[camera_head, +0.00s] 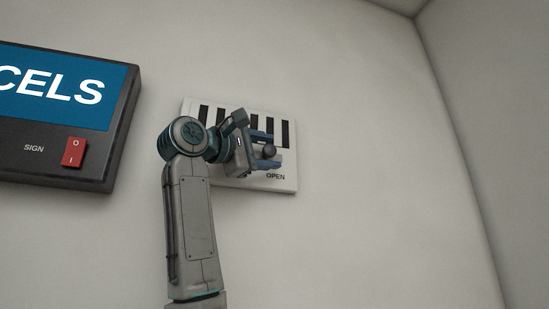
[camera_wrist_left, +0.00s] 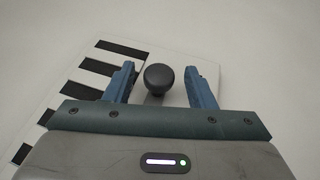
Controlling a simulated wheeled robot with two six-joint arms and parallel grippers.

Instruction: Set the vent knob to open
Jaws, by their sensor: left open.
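The vent knob (camera_head: 269,151) is a dark round knob on a white vent plate (camera_head: 284,183) with black slots, fixed to the wall. The word OPEN is printed at the plate's lower right, below the knob. My left gripper (camera_head: 266,150) is at the plate with its blue fingers apart. In the left wrist view the knob (camera_wrist_left: 159,78) sits between the two open fingers, with a gap showing on each side. The gripper and wrist hide part of the plate's left and middle. My right gripper is not in view.
A dark sign box (camera_head: 60,150) with a blue panel and a red rocker switch (camera_head: 74,152) hangs on the wall to the left of the vent. A wall corner runs down at the right. The wall between the vent and the corner is bare.

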